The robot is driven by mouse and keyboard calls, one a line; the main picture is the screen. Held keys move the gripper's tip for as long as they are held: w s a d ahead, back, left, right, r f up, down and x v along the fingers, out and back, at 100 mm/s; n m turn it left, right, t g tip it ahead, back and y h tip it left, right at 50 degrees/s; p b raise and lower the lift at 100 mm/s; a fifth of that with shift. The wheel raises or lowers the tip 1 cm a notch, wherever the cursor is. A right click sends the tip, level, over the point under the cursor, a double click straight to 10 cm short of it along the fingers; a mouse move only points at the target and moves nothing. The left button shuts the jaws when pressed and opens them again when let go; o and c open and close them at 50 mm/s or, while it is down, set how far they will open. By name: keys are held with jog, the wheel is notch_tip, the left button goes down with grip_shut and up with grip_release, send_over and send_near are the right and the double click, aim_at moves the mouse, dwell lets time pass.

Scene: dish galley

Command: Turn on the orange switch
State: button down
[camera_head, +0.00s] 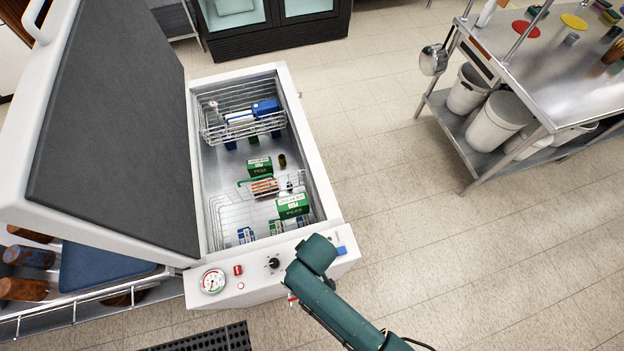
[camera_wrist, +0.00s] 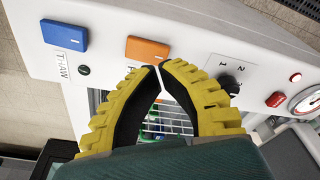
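The orange switch (camera_wrist: 147,49) is a flat orange rectangle on the white front panel (camera_wrist: 195,45) of the open chest. It shows in the wrist view, just past my fingertips. My gripper (camera_wrist: 160,67) has yellow ridged fingers with dark inner pads. The fingertips come together with hardly any gap, and nothing is held between them. They overlap the panel near the switch's lower right corner; I cannot tell whether they touch it. In the head view my green arm reaches to the panel and hides the orange switch and the fingers.
A blue switch (camera_wrist: 64,37) labelled THAW sits left of the orange one. A black knob (camera_wrist: 229,85), red button (camera_wrist: 276,99) and gauge (camera_head: 212,281) lie to the other side. The open chest (camera_head: 334,205) holds wire baskets and boxes; its lid (camera_head: 125,120) is raised.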

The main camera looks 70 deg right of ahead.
jog(key=shift+f+b, duration=1.05)
jog(key=shift+f, duration=0.75)
dwell(0.5)
notch_tip(320, 180, up, 7)
jog(key=p, duration=0.7)
jog(key=shift+r+p, duration=0.1)
jog(key=shift+p, duration=0.3)
